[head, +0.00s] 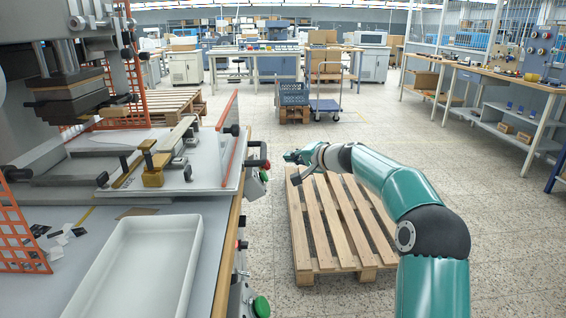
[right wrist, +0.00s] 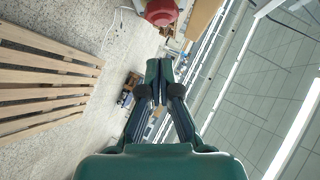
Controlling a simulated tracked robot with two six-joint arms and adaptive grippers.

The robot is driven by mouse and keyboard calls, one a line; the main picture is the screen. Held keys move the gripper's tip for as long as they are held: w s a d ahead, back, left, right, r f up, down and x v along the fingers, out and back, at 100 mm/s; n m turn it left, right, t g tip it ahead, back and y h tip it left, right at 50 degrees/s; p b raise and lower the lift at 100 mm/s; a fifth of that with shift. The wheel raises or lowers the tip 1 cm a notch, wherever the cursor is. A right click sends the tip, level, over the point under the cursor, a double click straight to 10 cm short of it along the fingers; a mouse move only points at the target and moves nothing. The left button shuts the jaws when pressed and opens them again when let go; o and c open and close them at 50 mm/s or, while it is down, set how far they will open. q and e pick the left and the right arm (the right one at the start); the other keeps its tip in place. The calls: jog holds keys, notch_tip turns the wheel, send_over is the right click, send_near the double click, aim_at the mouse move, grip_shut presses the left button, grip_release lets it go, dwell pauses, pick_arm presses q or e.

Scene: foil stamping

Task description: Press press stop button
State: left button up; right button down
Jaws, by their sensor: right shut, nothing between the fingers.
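A red button (head: 266,164) sticks out from the front side of the press bench, just above a green button (head: 264,176). I take the red one as the press stop button. A red round knob (right wrist: 161,12) also shows at the top edge of the right wrist view, partly cut off. My right gripper (head: 290,157) is to the right of the red button, apart from it, above the pallet. In the right wrist view its fingers (right wrist: 160,68) are shut with nothing between them. My left gripper is not in view.
The foil press (head: 70,95) stands on the bench at the left, with a white tray (head: 140,265) in front. Another green button (head: 261,306) sits lower on the bench side. A wooden pallet (head: 325,215) lies on the floor. The floor at the right is clear.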

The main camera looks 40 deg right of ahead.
pick_arm(q)
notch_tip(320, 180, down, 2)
jog(key=shift+b, duration=0.55)
pick_arm(e)
jog(key=v, duration=0.8)
jog(key=shift+r, duration=0.15)
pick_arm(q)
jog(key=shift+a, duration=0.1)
